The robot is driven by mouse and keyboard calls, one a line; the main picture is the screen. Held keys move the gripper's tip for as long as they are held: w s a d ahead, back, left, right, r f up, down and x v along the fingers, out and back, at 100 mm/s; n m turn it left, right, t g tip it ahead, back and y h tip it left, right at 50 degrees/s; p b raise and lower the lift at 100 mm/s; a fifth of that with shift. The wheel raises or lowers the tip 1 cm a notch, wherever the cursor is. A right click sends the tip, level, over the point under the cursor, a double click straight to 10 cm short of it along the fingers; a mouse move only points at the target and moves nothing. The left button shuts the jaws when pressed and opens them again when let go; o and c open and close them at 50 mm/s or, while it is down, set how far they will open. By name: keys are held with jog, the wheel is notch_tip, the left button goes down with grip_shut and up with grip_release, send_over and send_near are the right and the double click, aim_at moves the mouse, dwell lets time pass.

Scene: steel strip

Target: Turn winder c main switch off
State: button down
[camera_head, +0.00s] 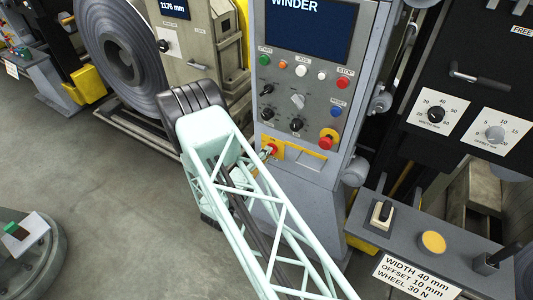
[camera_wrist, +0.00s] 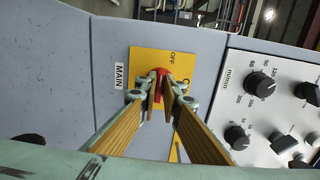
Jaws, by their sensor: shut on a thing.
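The main switch is a red knob (camera_wrist: 161,71) on a yellow plate (camera_wrist: 150,58), beside a white label reading MAIN (camera_wrist: 121,76). OFF is printed on the plate; other lettering is partly covered. My gripper (camera_wrist: 158,93) is shut on the red knob, with a finger on each side of it. The fingers hide most of the knob, so its exact turn angle cannot be read. In the head view, the red knob (camera_head: 273,148) and yellow plate (camera_head: 265,141) sit low on the grey panel headed WINDER, with my gripper (camera_head: 268,152) at them.
A large steel coil (camera_head: 120,50) stands to the left. A lower console (camera_head: 430,250) with a lever stands to the right.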

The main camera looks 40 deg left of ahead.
dwell(0.3)
jog(key=c, duration=2.8)
grip_release()
jog(key=shift+s, duration=0.2)
jog(key=shift+s+d, duration=0.25)
jog(key=shift+s, duration=1.65)
jog(key=shift+s+d, duration=0.3)
jog(key=shift+s, duration=1.65)
jog(key=shift+s+d, duration=0.25)
jog(key=shift+s, duration=1.65)
jog(key=shift+r, duration=0.1)
